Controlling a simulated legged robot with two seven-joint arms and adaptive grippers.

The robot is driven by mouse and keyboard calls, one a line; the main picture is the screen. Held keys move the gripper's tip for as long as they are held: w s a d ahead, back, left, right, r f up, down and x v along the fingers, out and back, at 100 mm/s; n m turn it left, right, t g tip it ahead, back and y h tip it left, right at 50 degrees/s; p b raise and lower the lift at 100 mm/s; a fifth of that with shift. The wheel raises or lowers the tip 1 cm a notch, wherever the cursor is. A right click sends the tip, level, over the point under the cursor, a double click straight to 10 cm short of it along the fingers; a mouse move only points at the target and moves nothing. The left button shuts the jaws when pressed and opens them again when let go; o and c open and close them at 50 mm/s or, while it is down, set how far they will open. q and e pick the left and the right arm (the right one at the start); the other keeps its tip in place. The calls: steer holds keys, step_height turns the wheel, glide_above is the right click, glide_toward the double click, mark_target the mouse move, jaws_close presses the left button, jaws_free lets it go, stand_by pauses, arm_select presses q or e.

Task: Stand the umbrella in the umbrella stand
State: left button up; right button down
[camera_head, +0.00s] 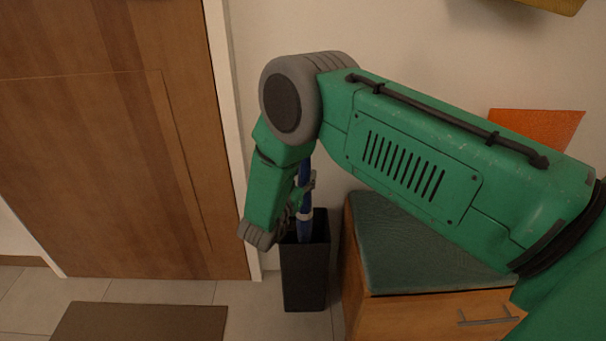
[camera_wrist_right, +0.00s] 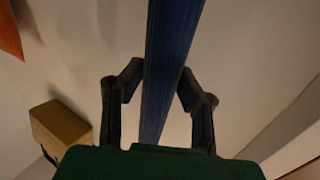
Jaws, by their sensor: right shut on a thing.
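The blue umbrella (camera_head: 304,228) is close to upright, and its lower part goes down into the mouth of the black umbrella stand (camera_head: 305,275). Its bottom end is hidden by the stand's front wall. My right gripper (camera_head: 305,190) is shut on the umbrella above the stand's rim, partly hidden behind my own wrist. In the right wrist view the umbrella's blue shaft (camera_wrist_right: 170,70) runs between the two dark fingers of the gripper (camera_wrist_right: 162,82). My left gripper is in neither view.
A wooden cabinet (camera_head: 430,312) with a teal top (camera_head: 415,255) stands close right of the stand. A wooden door (camera_head: 110,150) is at the left, with a brown mat (camera_head: 140,322) on the tiled floor. An orange item (camera_head: 540,125) shows behind my arm.

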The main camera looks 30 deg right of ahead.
steer(key=c, duration=1.1)
jaws_free()
steer(key=shift+s+a, duration=0.3)
steer(key=shift+a, duration=0.2)
steer(key=v, duration=1.1)
steer(key=shift+f, duration=0.1)
